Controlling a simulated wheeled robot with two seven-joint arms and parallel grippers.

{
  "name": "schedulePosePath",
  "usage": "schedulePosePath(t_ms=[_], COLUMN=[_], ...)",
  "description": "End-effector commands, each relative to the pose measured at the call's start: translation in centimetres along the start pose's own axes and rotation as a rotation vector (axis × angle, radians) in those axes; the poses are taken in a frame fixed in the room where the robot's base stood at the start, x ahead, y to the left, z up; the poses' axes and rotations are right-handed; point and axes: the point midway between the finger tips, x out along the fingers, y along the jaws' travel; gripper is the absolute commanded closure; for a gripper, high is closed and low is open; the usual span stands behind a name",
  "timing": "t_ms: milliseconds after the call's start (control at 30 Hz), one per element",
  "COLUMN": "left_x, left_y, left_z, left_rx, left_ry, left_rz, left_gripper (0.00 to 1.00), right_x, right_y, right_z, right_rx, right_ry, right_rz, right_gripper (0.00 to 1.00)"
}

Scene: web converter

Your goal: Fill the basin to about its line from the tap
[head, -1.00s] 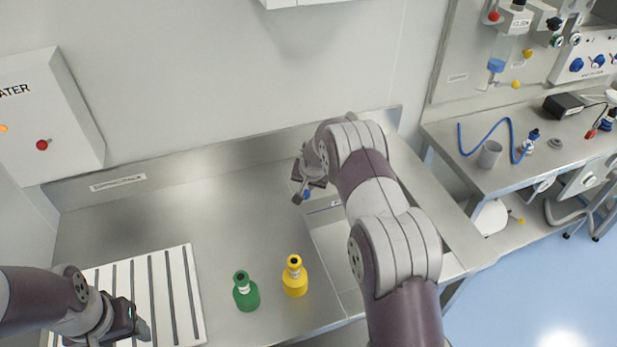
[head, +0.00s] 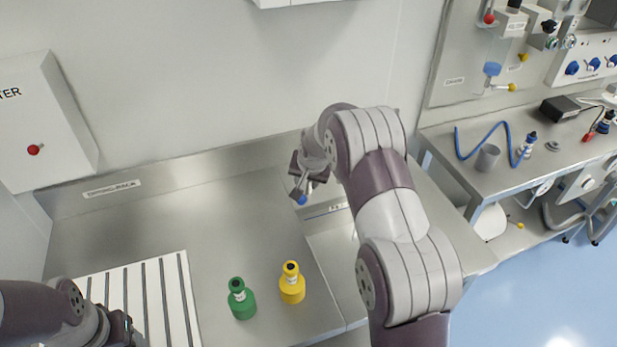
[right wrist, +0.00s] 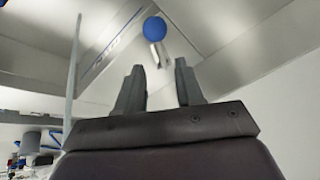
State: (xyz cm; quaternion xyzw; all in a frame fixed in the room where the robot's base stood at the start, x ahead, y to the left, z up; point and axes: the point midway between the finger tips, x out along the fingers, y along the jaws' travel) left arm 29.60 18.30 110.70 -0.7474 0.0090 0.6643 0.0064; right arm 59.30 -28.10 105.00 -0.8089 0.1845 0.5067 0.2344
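The basin (head: 322,241) is the metal sink right of the bottles, largely hidden behind my right arm. A short blue line (head: 327,211) runs along its back wall; a blue line also shows in the right wrist view (right wrist: 104,46). The tap's blue knob (head: 301,199) is at the basin's back left. In the right wrist view the blue knob (right wrist: 154,30) with its metal stem lies beyond the fingertips, apart from them. My right gripper (right wrist: 154,82) is open and empty beside the tap. My left gripper (head: 126,329) is at the lower left, partly cut off. I see no running water.
A green bottle (head: 242,304) and a yellow bottle (head: 292,287) stand on the steel counter left of the basin. A white ribbed drainboard (head: 133,297) lies farther left. A wall box (head: 48,125) has a red button. A second bench (head: 500,178) with equipment stands right.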

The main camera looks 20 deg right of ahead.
Motion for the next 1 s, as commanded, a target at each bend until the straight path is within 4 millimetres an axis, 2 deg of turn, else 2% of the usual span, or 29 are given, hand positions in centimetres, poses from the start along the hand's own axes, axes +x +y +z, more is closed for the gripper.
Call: schedulePosePath(t_ms=[33,133,300,1000], left_x=[0.8,1.2,1.5,1.5], left_y=[0.0,0.0,0.0,0.0], left_z=[0.1,0.1,0.2,0.2], left_rx=[0.000,0.000,0.000,0.000], left_ry=[0.000,0.000,0.000,0.000], left_rz=[0.000,0.000,0.000,0.000], left_gripper=[0.41,0.41,0.41,0.41], right_x=[-0.9,-3.2,-5.3,-5.6], right_y=[0.1,0.1,0.1,0.0], right_z=[0.1,0.1,0.1,0.1], right_rx=[0.000,0.000,0.000,0.000], right_ry=[0.005,0.002,0.000,-0.001], right_rz=[-0.002,-0.001,0.000,0.000], right_gripper=[0.63,0.63,0.63,0.63])
